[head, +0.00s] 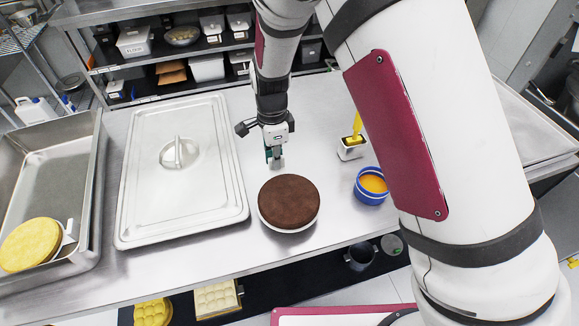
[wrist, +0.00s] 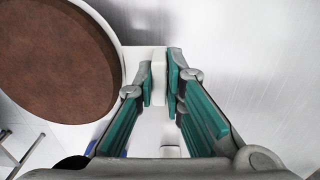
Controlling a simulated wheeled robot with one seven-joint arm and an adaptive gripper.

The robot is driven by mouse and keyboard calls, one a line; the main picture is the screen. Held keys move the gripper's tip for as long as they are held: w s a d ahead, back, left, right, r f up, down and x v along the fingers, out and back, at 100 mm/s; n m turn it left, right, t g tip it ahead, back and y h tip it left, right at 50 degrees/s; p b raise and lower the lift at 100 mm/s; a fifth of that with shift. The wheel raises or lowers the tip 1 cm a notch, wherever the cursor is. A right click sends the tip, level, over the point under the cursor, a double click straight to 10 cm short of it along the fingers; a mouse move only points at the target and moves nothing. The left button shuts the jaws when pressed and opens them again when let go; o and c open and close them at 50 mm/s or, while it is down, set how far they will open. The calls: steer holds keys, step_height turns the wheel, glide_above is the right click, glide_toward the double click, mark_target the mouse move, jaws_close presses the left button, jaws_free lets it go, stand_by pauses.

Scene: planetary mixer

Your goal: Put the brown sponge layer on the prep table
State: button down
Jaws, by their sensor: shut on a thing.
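The brown sponge layer (head: 288,201) is a round dark disc on a white round board (head: 290,229), near the front edge of the steel prep table (head: 330,215). In the wrist view the sponge (wrist: 55,60) and the white board rim (wrist: 119,62) are at the upper left. My gripper (head: 274,155) is behind the sponge in the head view, pointing down. In the wrist view its teal-padded fingers (wrist: 168,90) are shut on a white upright tab (wrist: 158,75) beside the board. I cannot tell whether the board touches the table or hangs just above it.
A lidded steel pan (head: 180,200) stands left of the sponge. Further left, a deep steel pan (head: 92,215) holds a yellow sponge (head: 30,243). A blue bowl of orange filling (head: 371,185) and a small white container (head: 351,152) with a yellow-handled tool stand right.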

steer(key=d, duration=0.3)
steer(key=shift+w+d+f, duration=0.1)
steer(key=shift+w+f, duration=0.05)
steer(key=shift+d+f+p, duration=0.25)
steer(key=shift+p, duration=0.1)
steer(key=shift+a+f+p, duration=0.1)
steer(key=shift+f+p, duration=0.2)
steer(key=shift+f, duration=1.25)
steer(key=c, duration=1.7)
jaws_free()
steer(key=shift+f, duration=0.1)
steer(key=shift+o, duration=0.2)
